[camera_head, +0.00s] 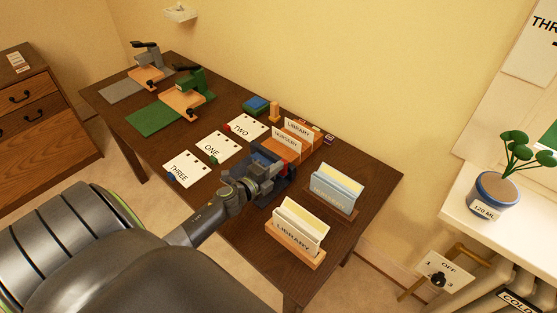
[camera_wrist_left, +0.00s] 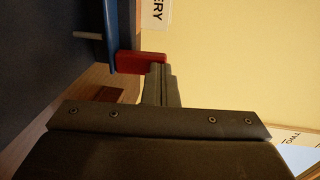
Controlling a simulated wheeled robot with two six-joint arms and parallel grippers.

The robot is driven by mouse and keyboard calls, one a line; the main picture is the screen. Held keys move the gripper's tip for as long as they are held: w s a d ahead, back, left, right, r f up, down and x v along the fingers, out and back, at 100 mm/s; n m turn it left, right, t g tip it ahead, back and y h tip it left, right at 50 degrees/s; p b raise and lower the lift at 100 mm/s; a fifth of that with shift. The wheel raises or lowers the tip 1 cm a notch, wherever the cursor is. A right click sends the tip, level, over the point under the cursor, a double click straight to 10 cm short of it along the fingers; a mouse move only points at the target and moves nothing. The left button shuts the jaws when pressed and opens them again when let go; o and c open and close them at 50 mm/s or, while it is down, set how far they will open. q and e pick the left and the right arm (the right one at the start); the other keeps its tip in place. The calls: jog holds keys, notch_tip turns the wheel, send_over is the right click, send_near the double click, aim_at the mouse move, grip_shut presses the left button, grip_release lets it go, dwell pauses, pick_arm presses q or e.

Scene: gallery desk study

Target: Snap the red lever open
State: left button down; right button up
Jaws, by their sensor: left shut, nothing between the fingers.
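The red lever (camera_wrist_left: 138,62) sticks out from the side of a dark blue device in the left wrist view; its far end is right at my fingertips. In the head view a small bit of red (camera_head: 284,161) shows at the top of the blue device (camera_head: 284,188), which stands on the desk. My left gripper (camera_head: 272,174) is shut and empty, and it covers part of the device. In the left wrist view the shut fingers (camera_wrist_left: 160,75) overlap the lever's end; I cannot tell whether they touch. My right gripper is not in view.
Card holders marked LIBRARY (camera_head: 296,238) and a blue-card holder (camera_head: 334,190) stand right of the device. Sheets ONE (camera_head: 213,149), TWO (camera_head: 246,127) and THREE (camera_head: 182,170) lie left. A green press (camera_head: 188,90) stands further back.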

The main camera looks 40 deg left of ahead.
pick_arm(q)
jog(key=shift+w+r+p, duration=0.4)
jog(key=shift+w, duration=0.2)
jog(key=shift+w+r+p, duration=0.35)
jog(key=shift+w+p, duration=0.05)
jog(key=shift+w, duration=0.2)
jog(key=shift+w+r, duration=0.15)
jog(key=shift+w, duration=0.2)
jog(key=shift+w+d+p, duration=0.15)
jog(key=shift+w+p, duration=0.15)
jog(key=shift+w, duration=0.65)
jog(key=shift+w+d, duration=0.1)
jog(key=shift+w, duration=1)
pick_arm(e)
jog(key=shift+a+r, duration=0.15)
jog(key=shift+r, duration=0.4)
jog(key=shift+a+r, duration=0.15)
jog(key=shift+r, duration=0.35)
